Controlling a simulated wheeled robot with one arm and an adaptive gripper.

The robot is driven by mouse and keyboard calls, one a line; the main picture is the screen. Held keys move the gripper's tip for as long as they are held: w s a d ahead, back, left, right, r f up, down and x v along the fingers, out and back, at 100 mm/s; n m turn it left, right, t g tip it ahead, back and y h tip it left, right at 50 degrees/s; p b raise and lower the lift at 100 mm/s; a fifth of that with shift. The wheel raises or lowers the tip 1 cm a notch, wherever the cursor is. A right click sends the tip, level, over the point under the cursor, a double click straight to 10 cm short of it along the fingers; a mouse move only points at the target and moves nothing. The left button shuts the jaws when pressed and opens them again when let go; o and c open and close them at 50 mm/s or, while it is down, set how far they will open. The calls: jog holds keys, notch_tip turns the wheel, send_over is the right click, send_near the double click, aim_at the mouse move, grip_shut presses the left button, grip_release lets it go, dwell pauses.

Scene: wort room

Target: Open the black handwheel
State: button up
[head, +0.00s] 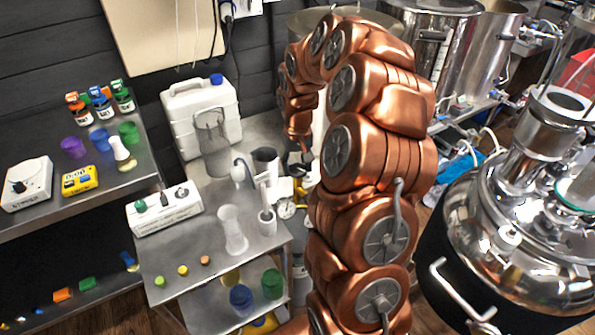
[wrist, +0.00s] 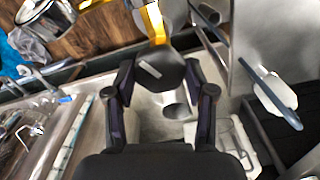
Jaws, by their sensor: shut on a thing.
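The black handwheel (wrist: 168,72) shows in the middle of the wrist view as a dark rounded piece with a small pale mark, below a yellow part (wrist: 155,24). My gripper (wrist: 160,78) has one finger on each side of the handwheel and is shut on it. In the head view my gripper (head: 301,160) is small at the end of the copper-coloured arm, over the back right of the steel bench. The handwheel cannot be made out clearly there. The fingers' exact contact with its rim is hard to see.
A steel cart (head: 185,245) holds a white box with knobs (head: 165,211), a clear cylinder (head: 232,230) and small caps. A white jerrycan (head: 203,115) stands behind. A large steel vessel (head: 530,230) is close on the right. A pressure gauge (head: 287,210) is near the gripper.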

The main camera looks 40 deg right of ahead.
jog(key=n+b, duration=0.2)
jog(key=n, duration=1)
jog(key=shift+n+b, duration=0.3)
jog(key=shift+b, duration=0.05)
jog(key=n, duration=0.3)
jog(key=shift+r+n+p, duration=0.1)
jog(key=shift+n+p, duration=0.2)
jog(key=shift+n, duration=0.1)
jog(key=n+p, duration=0.1)
jog(key=n, duration=0.2)
jog(key=shift+n, duration=0.3)
jog(key=n+p, duration=0.1)
jog(key=n, duration=0.5)
jog(key=shift+p, duration=0.4)
jog(key=o, duration=1.2)
jog(key=shift+c, duration=0.2)
